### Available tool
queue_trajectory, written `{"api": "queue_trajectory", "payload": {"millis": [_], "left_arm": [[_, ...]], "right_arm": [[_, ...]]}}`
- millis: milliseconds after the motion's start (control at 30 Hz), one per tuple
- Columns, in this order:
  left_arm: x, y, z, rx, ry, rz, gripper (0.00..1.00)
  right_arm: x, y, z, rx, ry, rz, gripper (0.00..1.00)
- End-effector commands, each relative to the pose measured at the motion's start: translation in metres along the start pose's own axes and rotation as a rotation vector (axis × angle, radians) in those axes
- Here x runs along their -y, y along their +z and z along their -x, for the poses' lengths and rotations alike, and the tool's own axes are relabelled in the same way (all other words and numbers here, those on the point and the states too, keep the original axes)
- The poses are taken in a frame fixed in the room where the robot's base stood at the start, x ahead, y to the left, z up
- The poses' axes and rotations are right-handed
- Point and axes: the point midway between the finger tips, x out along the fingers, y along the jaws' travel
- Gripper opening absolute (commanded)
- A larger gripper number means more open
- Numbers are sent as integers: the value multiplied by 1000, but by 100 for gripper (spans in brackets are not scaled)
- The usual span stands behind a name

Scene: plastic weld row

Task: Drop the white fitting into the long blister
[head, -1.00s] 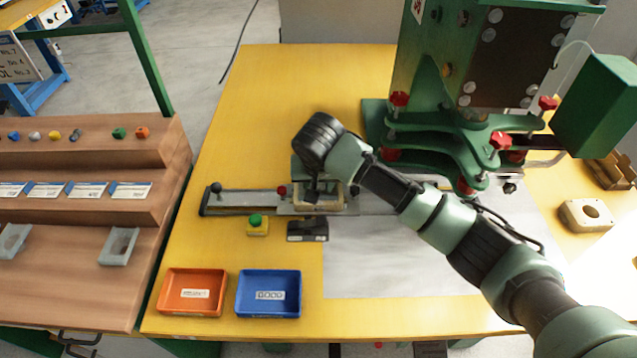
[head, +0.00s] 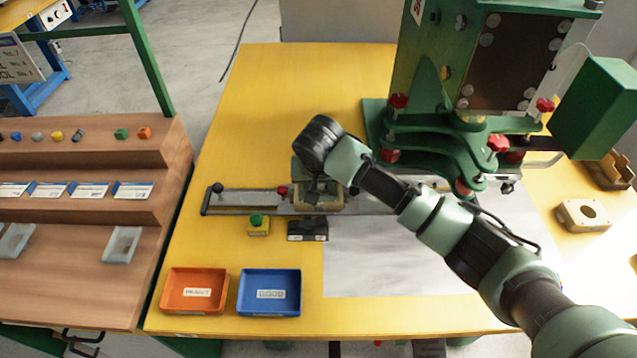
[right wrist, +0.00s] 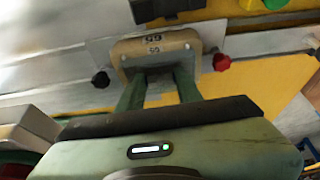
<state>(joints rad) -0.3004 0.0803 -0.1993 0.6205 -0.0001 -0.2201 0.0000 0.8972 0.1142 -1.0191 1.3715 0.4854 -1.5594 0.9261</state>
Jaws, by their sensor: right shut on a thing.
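My right gripper (head: 313,192) points down over the tan nest block (head: 328,204) on the metal slide. In the right wrist view its two green fingers (right wrist: 159,76) reach down into the opening of the nest (right wrist: 155,46), marked 65. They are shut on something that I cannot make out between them. I cannot identify the white fitting or the long blister there. A pale grey small part (head: 37,137) stands in the row on the wooden shelf at the left. Two translucent trays (head: 121,245) lie on the wooden bench below. My left gripper is out of view.
The green press (head: 470,60) stands behind and right of the nest. A green button box (head: 258,225), a black block (head: 307,230), an orange tray (head: 194,310) and a blue tray (head: 269,309) are in front. The back left of the yellow table (head: 300,85) is clear.

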Motion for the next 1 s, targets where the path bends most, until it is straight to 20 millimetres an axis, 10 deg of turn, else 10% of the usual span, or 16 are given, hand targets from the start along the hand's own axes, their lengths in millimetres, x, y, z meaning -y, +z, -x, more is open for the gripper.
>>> {"api": "queue_trajectory", "payload": {"millis": [967, 1000], "left_arm": [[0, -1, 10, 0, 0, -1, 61], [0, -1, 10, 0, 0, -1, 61]], "right_arm": [[0, 1, -3, 0, 0, 0, 0], [0, 1, -3, 0, 0, 0, 41]]}}
